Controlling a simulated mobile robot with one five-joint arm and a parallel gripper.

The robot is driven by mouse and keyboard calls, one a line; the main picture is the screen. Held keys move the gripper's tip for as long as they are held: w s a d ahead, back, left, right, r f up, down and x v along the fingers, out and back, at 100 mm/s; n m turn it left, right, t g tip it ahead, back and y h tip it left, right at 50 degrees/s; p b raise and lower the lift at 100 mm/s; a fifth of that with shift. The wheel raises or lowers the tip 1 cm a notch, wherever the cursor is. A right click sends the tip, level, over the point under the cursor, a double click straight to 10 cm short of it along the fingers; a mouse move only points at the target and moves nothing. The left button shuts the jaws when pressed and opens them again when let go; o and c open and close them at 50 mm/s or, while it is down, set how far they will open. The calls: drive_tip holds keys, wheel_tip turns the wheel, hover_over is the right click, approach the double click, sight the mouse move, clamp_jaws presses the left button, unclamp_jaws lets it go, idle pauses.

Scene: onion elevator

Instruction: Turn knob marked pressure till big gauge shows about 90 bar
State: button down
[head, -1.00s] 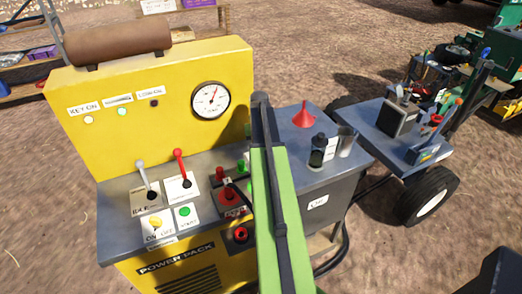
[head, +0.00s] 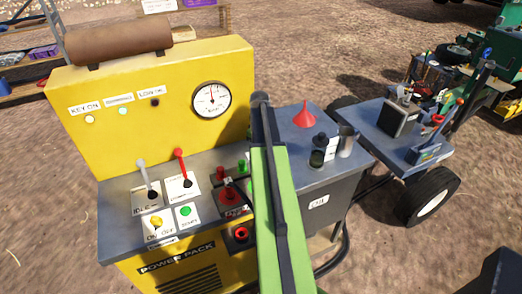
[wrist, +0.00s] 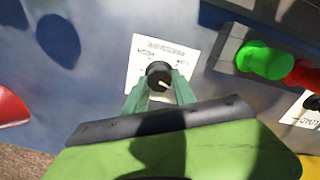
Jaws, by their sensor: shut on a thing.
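The big gauge (head: 212,99) is a round white dial on the upper right of the yellow panel in the head view. Its red needle points about straight up; the numbers are too small to read. In the wrist view a round black knob (wrist: 158,71) with a pale pointer mark sits on a white label (wrist: 145,52) whose print I cannot read clearly. My gripper (wrist: 160,83) has its green fingers closed on the two sides of this knob. In the head view my arm hides the knob and the fingertips.
The yellow power pack (head: 160,85) carries a grey lever (head: 146,178), a red lever (head: 182,165) and a green button (head: 185,211). Green and red couplings (wrist: 265,60) are right of the knob in the wrist view. A red funnel (head: 304,117) and containers stand on the grey box.

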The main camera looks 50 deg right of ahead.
drive_tip(key=shift+s+n, duration=0.2)
drive_tip(key=shift+n, duration=0.1)
drive_tip(key=c, duration=1.1)
unclamp_jaws()
drive_tip(key=shift+s+r, duration=0.1)
drive_tip(key=shift+o, duration=0.3)
drive_tip(key=shift+r, duration=0.2)
wheel_tip(320, 180, up, 17)
drive_tip(key=p, duration=1.7)
